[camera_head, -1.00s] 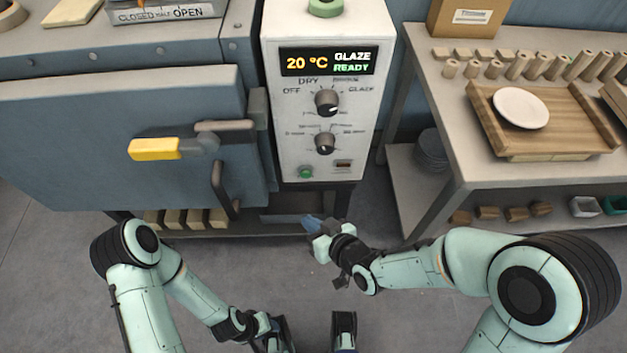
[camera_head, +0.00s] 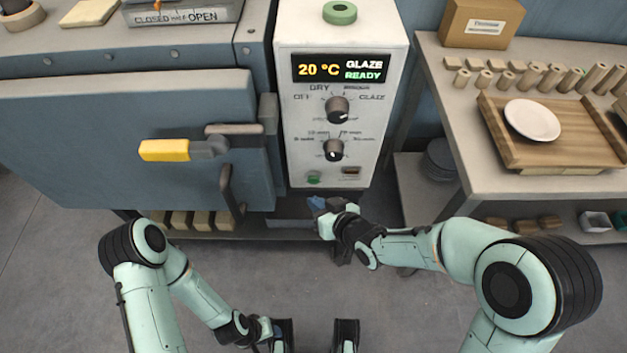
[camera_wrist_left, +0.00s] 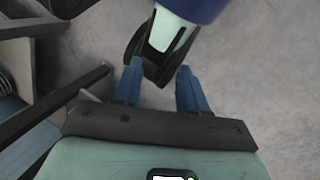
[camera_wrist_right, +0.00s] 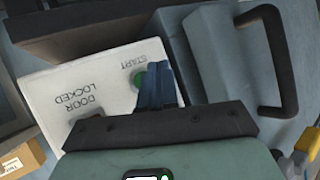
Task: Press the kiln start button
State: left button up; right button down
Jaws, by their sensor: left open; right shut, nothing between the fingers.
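The green start button (camera_head: 313,178) is at the lower left of the white kiln control panel (camera_head: 300,120). The panel's display (camera_head: 334,69) reads 20 °C, GLAZE, READY. In the right wrist view the button (camera_wrist_right: 139,79) sits under the word START, close to the fingertips, which partly overlap it; I cannot tell whether they touch. My right gripper (camera_head: 315,203) is shut and empty, just below the panel's lower edge in the head view; its blue fingers are together in the right wrist view (camera_wrist_right: 158,72). My left gripper (camera_wrist_left: 160,75) is open and empty, over the floor.
The kiln door (camera_head: 120,150) with its yellow-ended handle (camera_head: 165,150) is shut, left of the panel. A table (camera_head: 440,100) on the right holds a wooden tray (camera_head: 560,158) with a white plate (camera_head: 532,120). A DOOR LOCKED label (camera_wrist_right: 82,97) is beside the button.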

aim_at(314, 179)
pick_arm(q)
jog(key=shift+w+a+f, duration=0.2)
jog(key=shift+w+f, duration=0.2)
jog(key=shift+w, duration=0.1)
pick_arm(e)
jog(key=shift+w, duration=1.2)
pick_arm(q)
jog(key=shift+b, duration=0.3)
pick_arm(e)
jog(key=shift+w, duration=0.1)
dwell(0.3)
pick_arm(q)
jog(key=shift+f, duration=0.2)
pick_arm(e)
jog(key=shift+w, duration=0.3)
pick_arm(q)
jog(key=shift+f, duration=0.15)
pick_arm(e)
jog(key=shift+w, duration=0.55)
jog(key=shift+s, duration=0.1)
dwell(0.5)
pick_arm(q)
jog(key=shift+f+b, duration=0.25)
jog(key=shift+b, duration=0.25)
pick_arm(e)
jog(key=shift+s, duration=0.85)
